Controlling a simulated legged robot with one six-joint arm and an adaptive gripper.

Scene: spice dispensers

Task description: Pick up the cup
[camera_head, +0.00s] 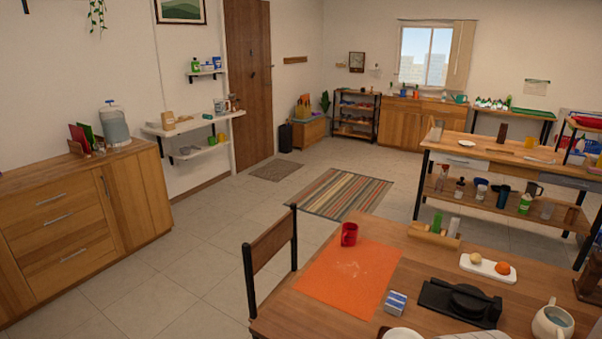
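A red cup (349,234) stands upright on the wooden table (275,325) in the foreground, at the far edge of an orange mat (347,275). My gripper and arm do not show in the head view.
A wooden chair (271,242) stands against the table's left side. A white tray (487,268) with round fruits, a black press-like device (460,302) and a small blue box (396,302) are right of the mat. Open tiled floor (200,262) lies to the left.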

